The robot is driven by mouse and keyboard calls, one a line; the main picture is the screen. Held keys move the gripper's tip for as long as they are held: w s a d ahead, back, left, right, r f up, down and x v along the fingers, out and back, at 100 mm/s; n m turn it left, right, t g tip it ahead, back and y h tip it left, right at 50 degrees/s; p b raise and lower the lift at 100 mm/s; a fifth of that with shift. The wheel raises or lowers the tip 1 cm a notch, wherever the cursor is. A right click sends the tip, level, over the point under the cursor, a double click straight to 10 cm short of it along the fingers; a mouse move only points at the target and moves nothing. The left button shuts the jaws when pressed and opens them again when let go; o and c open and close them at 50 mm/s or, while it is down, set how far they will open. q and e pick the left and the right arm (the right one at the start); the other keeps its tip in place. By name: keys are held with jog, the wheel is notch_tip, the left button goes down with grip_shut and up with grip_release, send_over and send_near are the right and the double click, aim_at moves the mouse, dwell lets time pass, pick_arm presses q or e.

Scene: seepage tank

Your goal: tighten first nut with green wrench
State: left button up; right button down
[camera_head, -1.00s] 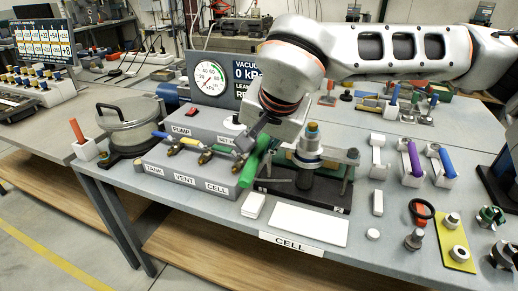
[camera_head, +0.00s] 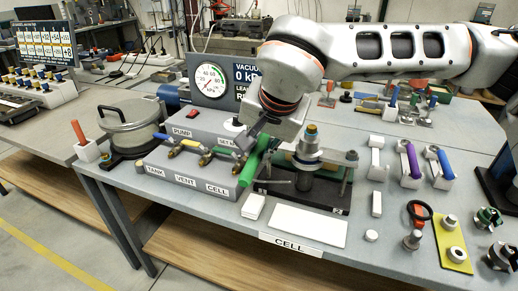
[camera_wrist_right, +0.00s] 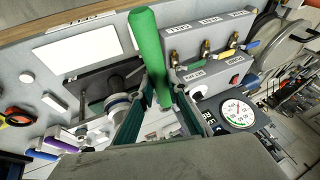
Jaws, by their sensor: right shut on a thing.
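My right gripper (camera_head: 262,130) is shut on the green wrench (camera_head: 252,165). The wrench's thick green handle slants down toward the table's front, just left of the cell (camera_head: 308,150). In the right wrist view the handle (camera_wrist_right: 147,50) rises between my fingers (camera_wrist_right: 160,108). The cell is a metal cylinder with a brass-coloured top, on a dark base plate (camera_head: 320,196) with upright rods. A nut (camera_head: 352,155) tops the rod at its right. The wrench's working end and the nut nearest it are hidden by my gripper and the cell. I cannot tell whether they touch.
The grey valve block (camera_head: 190,175) stands close left of the wrench, with the pressure gauge (camera_head: 210,78) behind. A white plate (camera_head: 308,225) lies in front. Purple (camera_head: 412,162) and blue (camera_head: 445,162) handled tools stand in holders at right.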

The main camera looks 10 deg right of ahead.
pick_arm(q)
jog(key=shift+w+r+p, duration=0.3)
jog(key=shift+r+p, duration=0.3)
jog(key=shift+r, duration=0.25)
pick_arm(e)
jog(key=shift+r, duration=0.65)
dwell(0.8)
pick_arm(q)
jog(key=shift+r, duration=0.1)
jog(key=shift+w+r+p, duration=0.2)
jog(key=shift+r+p, duration=0.5)
jog(key=shift+r, duration=0.2)
jog(key=shift+w+r+p, duration=0.2)
jog(key=shift+r+p, duration=0.45)
jog(key=shift+r, duration=0.2)
pick_arm(e)
jog(key=shift+r, duration=2)
pick_arm(q)
jog(key=shift+f, duration=0.1)
pick_arm(e)
jog(key=shift+f, duration=0.1)
